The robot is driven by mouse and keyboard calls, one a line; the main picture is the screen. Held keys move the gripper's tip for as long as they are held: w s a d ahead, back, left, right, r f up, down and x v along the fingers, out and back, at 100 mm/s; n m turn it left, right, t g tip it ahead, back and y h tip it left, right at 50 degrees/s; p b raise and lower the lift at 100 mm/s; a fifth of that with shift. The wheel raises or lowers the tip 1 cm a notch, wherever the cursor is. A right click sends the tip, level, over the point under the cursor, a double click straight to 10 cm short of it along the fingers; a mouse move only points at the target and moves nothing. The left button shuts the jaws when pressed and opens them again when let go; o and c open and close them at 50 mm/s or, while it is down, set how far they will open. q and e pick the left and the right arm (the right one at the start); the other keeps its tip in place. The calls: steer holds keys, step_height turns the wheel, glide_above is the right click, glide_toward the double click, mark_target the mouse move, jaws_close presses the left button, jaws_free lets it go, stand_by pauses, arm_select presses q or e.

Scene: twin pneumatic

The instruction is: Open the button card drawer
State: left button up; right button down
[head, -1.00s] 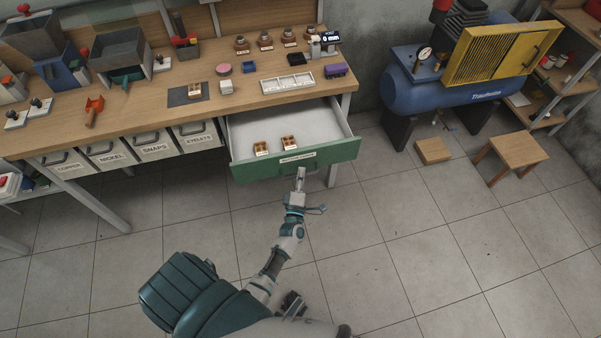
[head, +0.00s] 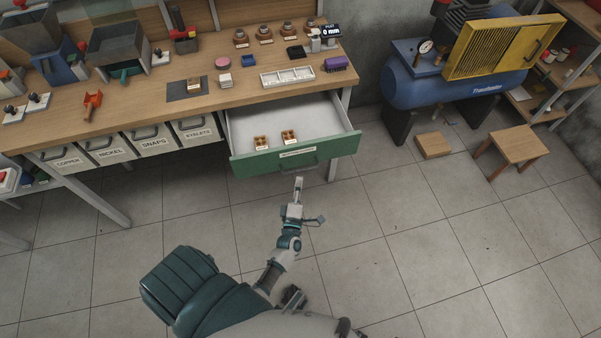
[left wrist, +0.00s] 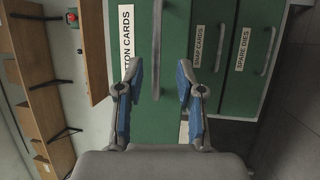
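The button card drawer (head: 256,164) has a green front and stands pulled out from under the bench, with its pale inside showing. Two small card blocks (head: 261,142) sit inside near the front. In the left wrist view its front has a white label reading "...TON CARDS" (left wrist: 126,38) and a bar handle (left wrist: 157,50). My left gripper (head: 299,182) is just in front of the drawer front, apart from it in the head view. In the left wrist view its two blue-padded fingers (left wrist: 158,70) are spread, with the handle showing between them and nothing gripped. My right gripper is not visible.
Labelled bins (head: 154,141) hang under the bench left of the drawer. Other green fronts, "SNAP CARDS" (left wrist: 208,60) and "SPARE DIES" (left wrist: 250,60), show in the left wrist view. A blue compressor (head: 450,95) and a stool (head: 515,145) stand right. The floor in front is clear.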

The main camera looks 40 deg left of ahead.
arm_select(q)
steer(key=v, duration=0.6)
stand_by(0.3)
